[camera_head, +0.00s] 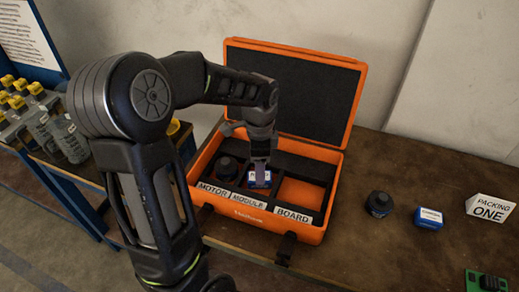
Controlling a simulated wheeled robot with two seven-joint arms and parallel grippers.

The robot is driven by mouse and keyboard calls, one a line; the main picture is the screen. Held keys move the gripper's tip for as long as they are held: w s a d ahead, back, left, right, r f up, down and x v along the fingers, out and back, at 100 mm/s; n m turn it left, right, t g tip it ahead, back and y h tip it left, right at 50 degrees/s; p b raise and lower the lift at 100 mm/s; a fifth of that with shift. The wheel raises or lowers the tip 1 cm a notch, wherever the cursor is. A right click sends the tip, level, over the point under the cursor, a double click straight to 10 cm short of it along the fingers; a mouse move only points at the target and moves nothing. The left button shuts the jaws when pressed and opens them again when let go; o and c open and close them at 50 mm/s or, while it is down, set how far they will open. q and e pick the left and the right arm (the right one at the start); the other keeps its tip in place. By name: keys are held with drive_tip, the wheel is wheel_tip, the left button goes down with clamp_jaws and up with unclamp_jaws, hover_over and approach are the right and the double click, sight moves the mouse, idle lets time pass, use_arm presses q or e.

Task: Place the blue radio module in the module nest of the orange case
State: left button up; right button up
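The open orange case (267,222) stands on the brown table with its lid up. Its front labels read MOTOR, MODULE and BOARD. A blue radio module (265,184) with a white label is at the middle nest, behind the MODULE label; whether it is fully seated is unclear. My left gripper (260,172) points down into the case right at this module, a finger covering part of it. The view is too small to tell whether the fingers grip it. A second blue module (429,218) lies on the table right of the case. My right gripper is not in view.
A dark motor (227,168) sits in the MOTOR nest; the BOARD nest (299,193) looks empty. Another motor (379,204), a PACKING ONE sign (490,209) and a green board (484,281) are on the table at right. Several grey bottles (66,138) stand at left.

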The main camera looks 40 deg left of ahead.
use_arm(q)
wheel_tip(320, 180, up, 8)
drive_tip(key=shift+f, duration=0.25)
drive_tip(key=shift+c, duration=0.2)
idle(1.0)
